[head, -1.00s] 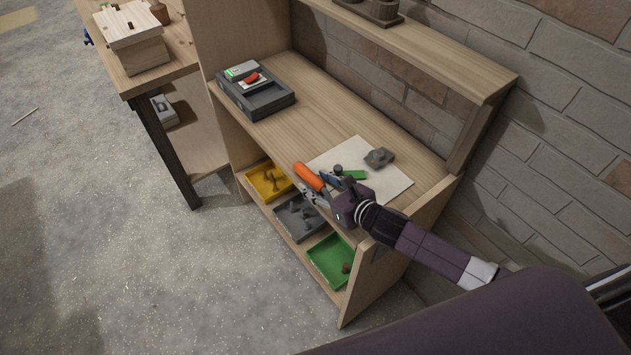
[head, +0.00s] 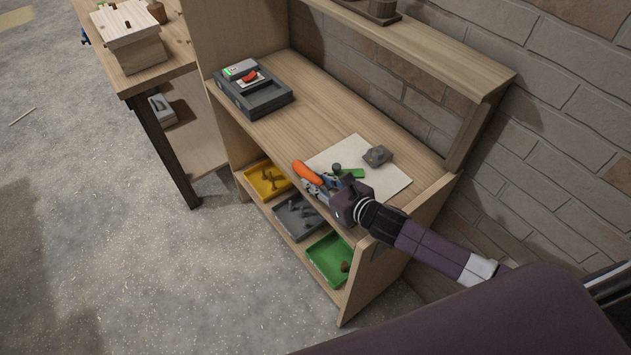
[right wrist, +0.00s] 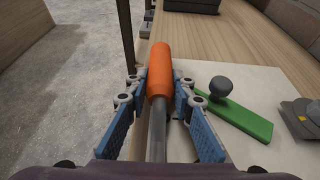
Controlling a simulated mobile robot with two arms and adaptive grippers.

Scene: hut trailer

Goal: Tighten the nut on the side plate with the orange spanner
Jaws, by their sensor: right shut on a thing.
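The orange spanner (head: 307,173) shows as an orange handle with a grey shaft, at the front edge of the bench's worktop. My right gripper (head: 319,186) is around it. In the right wrist view the orange handle (right wrist: 160,72) points away from me, and the shaft runs back between the blue fingers of the gripper (right wrist: 161,95). The spanner's working end is out of sight. I cannot make out the side plate or its nut for certain. A green bar with a dark round knob (right wrist: 236,116) lies just right of the gripper. My left gripper is not in view.
A pale sheet (head: 392,186) lies under the green bar and a small grey block (head: 377,156). A dark grey tray (head: 262,105) stands farther left on the worktop. Yellow (head: 252,190), grey (head: 285,226) and green (head: 325,272) bins sit below. A brick wall stands behind.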

